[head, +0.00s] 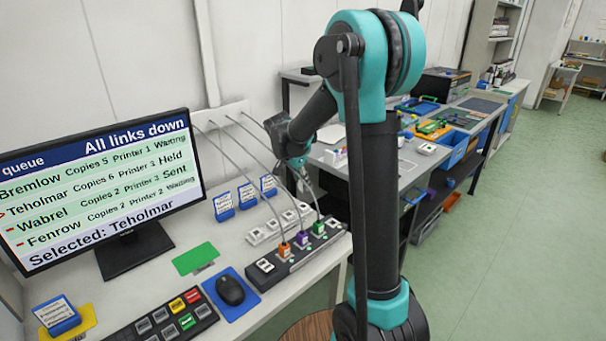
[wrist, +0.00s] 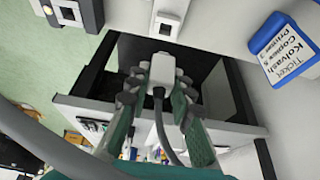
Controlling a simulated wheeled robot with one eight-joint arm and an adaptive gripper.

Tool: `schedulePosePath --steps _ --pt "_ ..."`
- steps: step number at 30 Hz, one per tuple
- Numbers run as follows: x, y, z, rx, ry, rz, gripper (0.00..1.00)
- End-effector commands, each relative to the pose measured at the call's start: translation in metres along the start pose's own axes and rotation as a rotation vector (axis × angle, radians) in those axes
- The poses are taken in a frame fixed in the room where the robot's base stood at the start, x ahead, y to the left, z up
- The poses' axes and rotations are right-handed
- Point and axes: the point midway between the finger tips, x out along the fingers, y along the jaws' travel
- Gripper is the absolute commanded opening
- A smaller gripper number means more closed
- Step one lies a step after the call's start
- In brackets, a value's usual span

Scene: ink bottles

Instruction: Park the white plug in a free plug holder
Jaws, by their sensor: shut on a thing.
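My gripper (wrist: 160,88) is shut on the white plug (wrist: 162,70) in the wrist view, with a finger on each side and a grey cable running from the plug toward the camera. In the head view my gripper (head: 299,172) is above the far right end of the desk; the plug cannot be made out there. White plug holders (head: 256,237) stand in a row behind the black socket strip (head: 285,265). One holder (wrist: 167,22) shows ahead of the plug in the wrist view, apart from it. Orange (head: 285,249), purple (head: 302,240) and green (head: 319,229) plugs sit in the strip.
Grey cables (head: 245,150) run from the wall down past my gripper. Blue ticket stands (head: 223,207) line the wall behind the holders; one (wrist: 287,50) shows at right in the wrist view. A monitor (head: 95,190) and mouse (head: 230,290) stand to the left.

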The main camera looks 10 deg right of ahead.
Motion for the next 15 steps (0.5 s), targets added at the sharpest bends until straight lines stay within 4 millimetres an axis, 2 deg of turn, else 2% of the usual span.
schedulePosePath --steps 15 --pt "0.037 0.0 0.015 0.0 0.0 0.0 0.0"
